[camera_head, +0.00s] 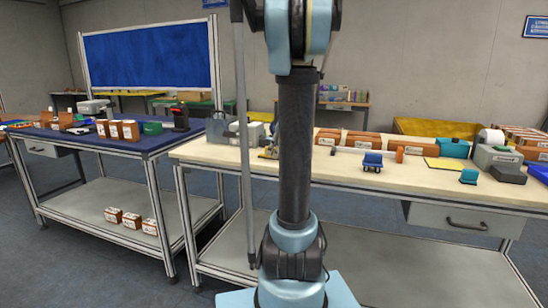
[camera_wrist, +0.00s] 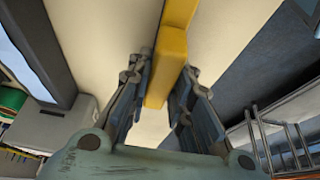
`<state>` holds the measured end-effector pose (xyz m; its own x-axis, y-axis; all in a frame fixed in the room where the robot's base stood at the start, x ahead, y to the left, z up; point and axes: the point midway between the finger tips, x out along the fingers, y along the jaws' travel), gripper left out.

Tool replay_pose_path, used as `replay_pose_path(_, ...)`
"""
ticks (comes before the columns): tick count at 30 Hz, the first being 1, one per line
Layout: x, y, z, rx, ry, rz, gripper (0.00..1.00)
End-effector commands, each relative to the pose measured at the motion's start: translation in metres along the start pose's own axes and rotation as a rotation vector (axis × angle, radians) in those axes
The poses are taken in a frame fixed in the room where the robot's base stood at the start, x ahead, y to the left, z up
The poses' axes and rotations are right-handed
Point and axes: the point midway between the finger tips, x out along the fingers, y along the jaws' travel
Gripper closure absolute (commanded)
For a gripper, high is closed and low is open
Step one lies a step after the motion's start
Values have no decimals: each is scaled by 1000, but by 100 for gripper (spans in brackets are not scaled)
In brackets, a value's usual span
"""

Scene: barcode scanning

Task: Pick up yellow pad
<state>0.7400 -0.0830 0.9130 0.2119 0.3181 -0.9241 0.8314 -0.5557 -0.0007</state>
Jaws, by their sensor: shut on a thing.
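The yellow pad (camera_wrist: 172,60) is a long, thick yellow strip in the wrist view. It runs from the top edge down between the two fingers of my gripper (camera_wrist: 168,80). The fingers are shut on it from both sides, and its upper end is cut off by the picture edge. In the head view my gripper is mostly hidden behind my arm, near the left end of the light-topped table (camera_head: 215,150). A flat yellow piece (camera_head: 445,164) lies farther right on that table.
The light table also holds brown boxes (camera_head: 362,140), a blue item (camera_head: 372,161), a teal box (camera_head: 453,147) and a grey printer-like device (camera_head: 496,155). A blue-topped table (camera_head: 90,140) with boxes stands at left. The front middle of the light table is fairly clear.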

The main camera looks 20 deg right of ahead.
Motion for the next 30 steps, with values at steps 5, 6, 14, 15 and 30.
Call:
replay_pose_path(5, 0, 0, 0, 0, 0, 0, 100)
replay_pose_path(6, -1, 0, 0, 0, 0, 0, 100)
replay_pose_path(14, -24, 0, -10, 0, 0, 0, 100)
replay_pose_path(15, -30, 0, -13, 0, 0, 0, 100)
replay_pose_path(30, -90, 0, -37, 0, 0, 0, 100)
